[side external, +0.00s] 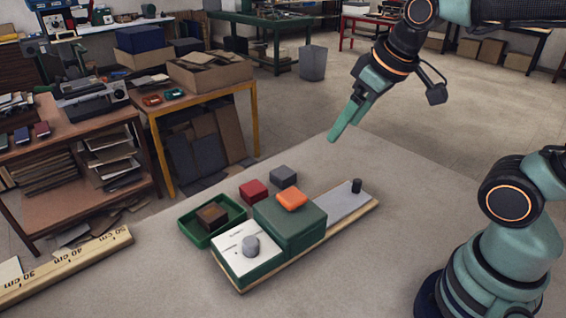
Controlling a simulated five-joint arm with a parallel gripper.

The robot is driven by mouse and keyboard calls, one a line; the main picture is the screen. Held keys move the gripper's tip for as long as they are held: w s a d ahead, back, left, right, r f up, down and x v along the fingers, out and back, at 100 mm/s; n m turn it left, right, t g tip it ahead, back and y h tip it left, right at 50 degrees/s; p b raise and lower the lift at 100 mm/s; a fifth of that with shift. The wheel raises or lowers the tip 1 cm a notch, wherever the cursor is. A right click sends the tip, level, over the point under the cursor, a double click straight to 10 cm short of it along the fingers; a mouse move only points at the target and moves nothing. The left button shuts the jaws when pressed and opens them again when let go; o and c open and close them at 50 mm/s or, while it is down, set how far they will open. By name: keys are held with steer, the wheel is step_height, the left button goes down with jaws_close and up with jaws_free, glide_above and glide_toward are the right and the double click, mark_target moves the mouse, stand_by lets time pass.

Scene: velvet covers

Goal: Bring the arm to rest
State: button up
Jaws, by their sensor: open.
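My gripper (346,122) hangs in the air at the upper middle of the side external view, above the far edge of the grey table (400,215). Its green fingers point down and to the left. It holds nothing and touches nothing. From this side the fingers overlap, so the gap between them is hard to see. The arm reaches in from the upper right, and my base stands at the lower right.
A green device (290,225) with a grey knob (251,245) and an orange block (291,198) on top stands mid-table. Near it are a red block (254,190), a grey block (283,175) and a green tray (236,212) holding a brown block (212,215). A ruler (70,265) lies left. The table's right is clear.

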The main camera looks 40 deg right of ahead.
steer(key=shift+s+d+f+m, duration=0.25)
steer(key=shift+s+f+m, duration=0.15)
steer(key=shift+s, duration=0.15)
steer(key=shift+s+d+f+m, duration=0.2)
steer(key=shift+s+f+m, duration=0.1)
steer(key=shift+s+m, duration=0.15)
stand_by(0.7)
